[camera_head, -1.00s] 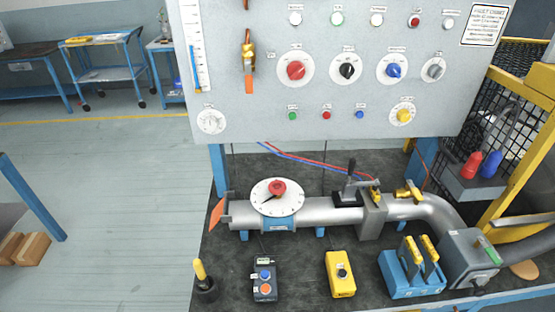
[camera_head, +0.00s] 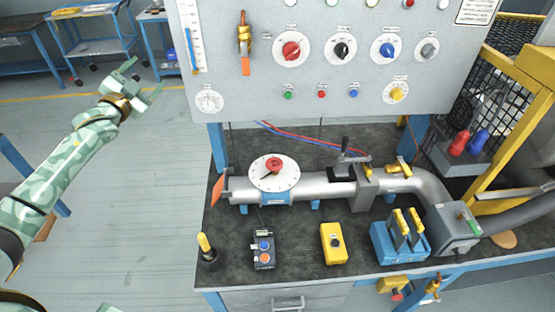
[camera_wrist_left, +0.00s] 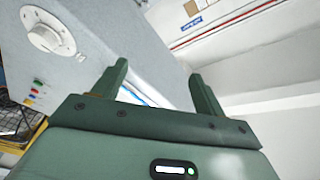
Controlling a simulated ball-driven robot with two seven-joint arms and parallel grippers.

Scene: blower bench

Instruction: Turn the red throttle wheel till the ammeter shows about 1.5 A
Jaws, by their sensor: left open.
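A red wheel (camera_head: 273,165) sits on a round white dial plate on top of the grey pipe (camera_head: 322,187), at the left part of the bench. A second red knob (camera_head: 291,50) is on the upright panel. I cannot tell which device is the ammeter; a dark box (camera_head: 263,248) with a small display stands in front of the pipe, its reading too small to tell. My left gripper (camera_head: 143,80) is open and empty, left of the panel and well away from the wheel. In the left wrist view its fingers (camera_wrist_left: 158,69) are apart with nothing between them.
The grey panel (camera_head: 270,105) rises behind the pipe. A black holder with a yellow handle (camera_head: 205,244), a yellow box (camera_head: 334,243) and a blue switch block (camera_head: 400,243) stand along the bench front. Yellow framing (camera_head: 518,130) closes the right.

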